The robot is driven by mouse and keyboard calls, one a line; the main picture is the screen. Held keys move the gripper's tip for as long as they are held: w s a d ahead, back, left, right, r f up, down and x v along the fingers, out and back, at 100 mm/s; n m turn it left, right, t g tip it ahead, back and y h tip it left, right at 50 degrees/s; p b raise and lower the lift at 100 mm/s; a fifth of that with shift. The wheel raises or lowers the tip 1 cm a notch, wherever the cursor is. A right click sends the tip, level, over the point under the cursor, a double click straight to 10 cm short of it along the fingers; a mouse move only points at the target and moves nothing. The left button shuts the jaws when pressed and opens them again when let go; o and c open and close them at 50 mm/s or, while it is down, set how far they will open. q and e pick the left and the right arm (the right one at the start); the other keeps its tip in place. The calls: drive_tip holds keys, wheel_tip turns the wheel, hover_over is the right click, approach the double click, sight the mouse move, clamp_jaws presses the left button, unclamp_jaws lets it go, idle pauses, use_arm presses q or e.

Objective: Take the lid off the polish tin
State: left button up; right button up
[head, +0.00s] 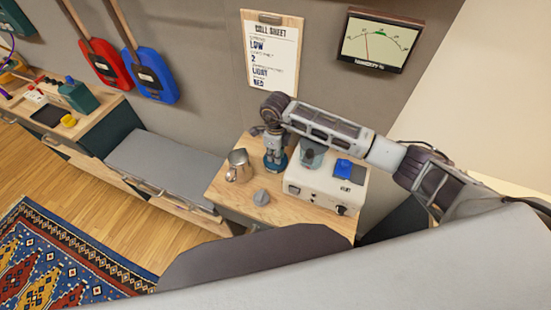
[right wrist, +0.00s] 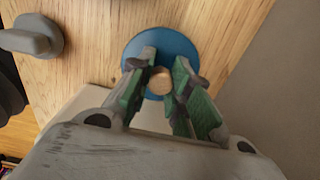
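The polish tin is the round blue thing (right wrist: 190,48) with a pale wooden knob (right wrist: 160,81) on top in the right wrist view. In the head view the blue tin (head: 275,167) stands on the small wooden table, partly covered by my right gripper (head: 275,148). My right gripper (right wrist: 164,66) points down at the tin, with its two green-padded fingers on either side of the knob. The fingers are close to the knob, but whether both press on it is unclear. My left gripper is not in view.
The wall is behind.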

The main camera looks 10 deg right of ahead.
clamp_jaws()
drive_tip(key=shift+r, duration=0.1)
drive_tip(key=shift+r+b, duration=0.9)
drive_tip(key=shift+r, duration=4)
